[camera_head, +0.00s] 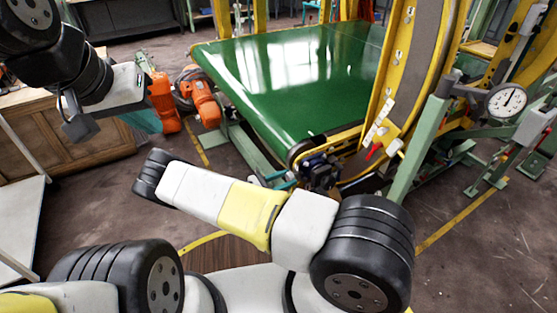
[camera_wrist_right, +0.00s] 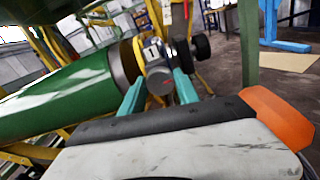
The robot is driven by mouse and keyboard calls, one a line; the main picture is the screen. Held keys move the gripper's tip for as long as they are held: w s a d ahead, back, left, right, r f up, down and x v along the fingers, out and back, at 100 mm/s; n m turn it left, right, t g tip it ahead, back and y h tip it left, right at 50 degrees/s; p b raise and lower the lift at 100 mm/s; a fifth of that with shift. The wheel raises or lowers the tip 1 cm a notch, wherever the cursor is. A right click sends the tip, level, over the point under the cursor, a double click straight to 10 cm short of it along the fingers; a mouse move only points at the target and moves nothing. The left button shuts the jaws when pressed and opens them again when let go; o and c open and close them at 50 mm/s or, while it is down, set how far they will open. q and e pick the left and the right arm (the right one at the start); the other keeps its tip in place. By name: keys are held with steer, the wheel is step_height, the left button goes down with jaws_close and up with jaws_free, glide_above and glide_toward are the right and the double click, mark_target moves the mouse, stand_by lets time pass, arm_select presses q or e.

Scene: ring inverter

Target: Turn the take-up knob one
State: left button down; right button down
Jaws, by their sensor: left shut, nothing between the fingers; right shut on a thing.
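My right gripper (camera_wrist_right: 158,88) has its two teal fingers on either side of a grey, round-faced part (camera_wrist_right: 158,60) at the end of the green belt's roller; this looks like the take-up knob. The gripper is shut on it. In the head view the dark fittings at the belt's near corner (camera_head: 318,170) show there, with a bit of teal finger beside them; my right arm hides most of that gripper. My left gripper (camera_head: 146,120), with white body, orange side and teal fingers, hangs shut and empty left of the belt.
The green belt (camera_head: 290,75) slopes in a yellow and green frame. A curved yellow upright (camera_head: 388,100) and a dial gauge (camera_head: 507,101) stand to the right. A wooden cabinet (camera_head: 70,145) is at the left. A black round part (camera_wrist_right: 201,46) sits right of the grey part.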

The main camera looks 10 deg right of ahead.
steer(key=shift+n, duration=0.3)
steer(key=n, duration=0.3)
steer(key=shift+n, duration=0.3)
steer(key=n, duration=0.4)
steer(key=shift+n, duration=0.3)
steer(key=n, duration=0.3)
steer(key=shift+n, duration=0.3)
steer(key=n, duration=0.4)
steer(key=shift+a+n, duration=0.1)
steer(key=shift+n, duration=0.2)
steer(key=n, duration=0.4)
steer(key=shift+n, duration=0.3)
steer(key=n, duration=0.3)
steer(key=shift+n, duration=0.3)
steer(key=n, duration=0.4)
steer(key=shift+n, duration=2.1)
